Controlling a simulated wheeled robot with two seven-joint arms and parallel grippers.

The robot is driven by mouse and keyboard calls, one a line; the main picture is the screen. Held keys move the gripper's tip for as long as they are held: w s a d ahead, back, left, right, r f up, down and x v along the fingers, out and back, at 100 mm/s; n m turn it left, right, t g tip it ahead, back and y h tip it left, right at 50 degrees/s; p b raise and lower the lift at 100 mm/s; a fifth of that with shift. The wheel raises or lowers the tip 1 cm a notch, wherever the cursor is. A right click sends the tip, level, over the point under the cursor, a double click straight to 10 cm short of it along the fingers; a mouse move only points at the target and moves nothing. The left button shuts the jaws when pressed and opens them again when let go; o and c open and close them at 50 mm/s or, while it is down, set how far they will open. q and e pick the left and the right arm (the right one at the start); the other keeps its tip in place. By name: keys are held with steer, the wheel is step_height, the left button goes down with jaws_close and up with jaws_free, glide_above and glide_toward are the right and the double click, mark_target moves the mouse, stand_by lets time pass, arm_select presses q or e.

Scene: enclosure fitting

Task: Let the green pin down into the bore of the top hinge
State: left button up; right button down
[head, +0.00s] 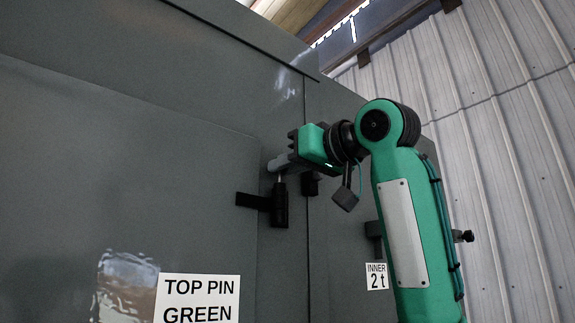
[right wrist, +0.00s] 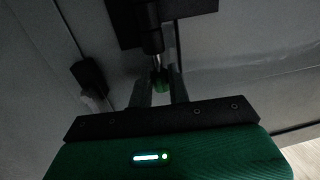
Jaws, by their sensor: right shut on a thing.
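The top hinge (head: 279,205) is a black barrel with a leaf on the grey panel, right of the left door's middle. It also shows in the right wrist view (right wrist: 152,40). My right gripper (head: 276,165) is just above the barrel, shut on the green pin. In the right wrist view, the pin's green head (right wrist: 162,83) is between the fingers, and its bare metal shank runs to the end of the barrel. The pin looks lined up with the barrel. How deep the shank sits in the bore cannot be told. My left gripper is not in view.
A label (head: 198,299) reading "TOP PIN GREEN" is on the grey panel (head: 120,170). Another label (head: 377,276) reads "INNER 2 t". A corrugated wall (head: 510,150) stands at the right.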

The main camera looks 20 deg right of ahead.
steer(key=shift+f+b, duration=0.8)
steer(key=shift+f, duration=0.2)
steer(key=c, duration=1.2)
jaws_free()
steer(key=shift+c, duration=0.2)
steer(key=b+v, duration=0.6)
steer(key=v, duration=0.8)
